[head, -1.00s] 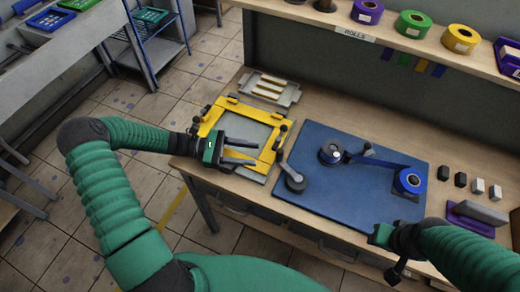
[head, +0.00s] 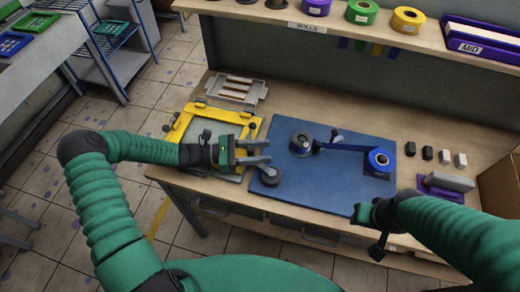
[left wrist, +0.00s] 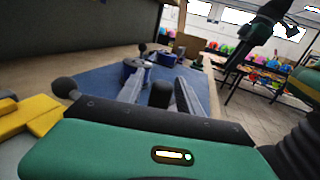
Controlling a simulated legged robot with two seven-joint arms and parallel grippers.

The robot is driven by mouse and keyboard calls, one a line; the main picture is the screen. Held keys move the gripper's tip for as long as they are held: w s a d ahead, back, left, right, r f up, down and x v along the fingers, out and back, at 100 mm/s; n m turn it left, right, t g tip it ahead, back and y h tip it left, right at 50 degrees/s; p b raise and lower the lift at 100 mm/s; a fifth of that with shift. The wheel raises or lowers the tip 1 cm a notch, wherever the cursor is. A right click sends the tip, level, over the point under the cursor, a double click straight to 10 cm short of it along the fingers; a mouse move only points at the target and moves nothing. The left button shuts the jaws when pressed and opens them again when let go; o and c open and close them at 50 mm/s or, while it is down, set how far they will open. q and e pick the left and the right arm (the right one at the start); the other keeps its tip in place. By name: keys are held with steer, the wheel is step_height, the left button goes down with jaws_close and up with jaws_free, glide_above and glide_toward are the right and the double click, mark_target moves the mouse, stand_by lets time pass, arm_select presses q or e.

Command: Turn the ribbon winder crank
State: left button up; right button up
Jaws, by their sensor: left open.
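The ribbon winder is on a blue board (head: 335,190), with a dark spool (head: 302,143) and blue ribbon running to a blue roll (head: 379,160). At the board's left edge is a dark round piece (head: 268,176), which looks like the crank's base. My left gripper (head: 267,151) is open just above it, pointing right. In the left wrist view a dark upright peg (left wrist: 160,95), apparently the crank handle, stands between the open fingers; contact cannot be told. My right gripper (head: 364,212) is at the board's front right edge, its fingers not clear.
A yellow frame (head: 188,118) lies left of the board, under my left wrist. A grey tray (head: 235,88) is behind it. Small blocks (head: 443,157) and a purple-based block (head: 447,183) stand at right. A shelf with rolls (head: 363,12) overhangs the back.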

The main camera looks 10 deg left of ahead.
arm_select(q)
steer(key=c, duration=0.3)
steer(key=shift+a, duration=0.2)
jaws_close()
steer(key=shift+w, duration=0.1)
stand_by(0.7)
